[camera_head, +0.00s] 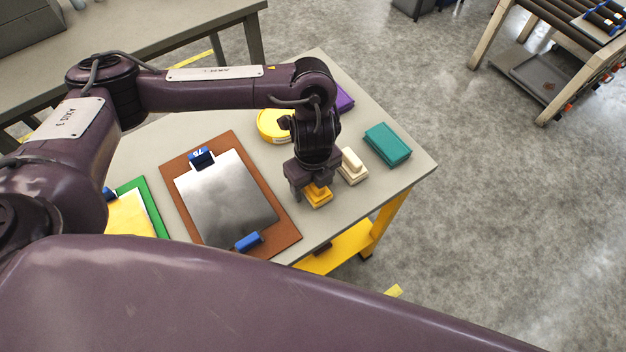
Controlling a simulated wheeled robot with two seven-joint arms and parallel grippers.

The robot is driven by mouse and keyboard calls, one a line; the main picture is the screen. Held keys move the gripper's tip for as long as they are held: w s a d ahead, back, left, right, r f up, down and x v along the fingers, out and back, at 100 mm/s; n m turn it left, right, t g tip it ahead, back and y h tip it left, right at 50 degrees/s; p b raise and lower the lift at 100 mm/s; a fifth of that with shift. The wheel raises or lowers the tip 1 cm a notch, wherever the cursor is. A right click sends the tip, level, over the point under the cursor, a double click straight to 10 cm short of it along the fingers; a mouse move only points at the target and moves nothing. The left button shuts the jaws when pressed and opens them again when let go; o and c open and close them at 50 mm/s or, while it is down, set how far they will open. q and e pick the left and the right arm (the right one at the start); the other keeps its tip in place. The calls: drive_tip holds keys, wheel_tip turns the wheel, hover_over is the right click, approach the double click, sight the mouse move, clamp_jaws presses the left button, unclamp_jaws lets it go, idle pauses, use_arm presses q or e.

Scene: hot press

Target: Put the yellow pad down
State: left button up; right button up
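The yellow pad (319,198) is a small stepped block with a narrower upper part. It sits at or just above the grey table top (370,194), near the front right edge. My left gripper (313,183) points down over it. One finger shows beside the left of the pad's upper part. The gripper body hides the other finger and part of the pad, so I cannot tell if the fingers press on it. My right gripper is not in view.
A cream pad (352,168) stands close to the right of the gripper, then a teal block (387,145). A yellow round item (272,127) and a purple block (345,98) lie behind. A brown clipboard (285,226) with a metal sheet lies left.

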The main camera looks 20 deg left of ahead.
use_arm(q)
drive_tip(key=shift+r, duration=0.35)
wheel_tip(320, 180, up, 12)
drive_tip(key=shift+f+p, duration=0.15)
drive_tip(key=shift+p, duration=0.7)
drive_tip(key=shift+f, duration=0.1)
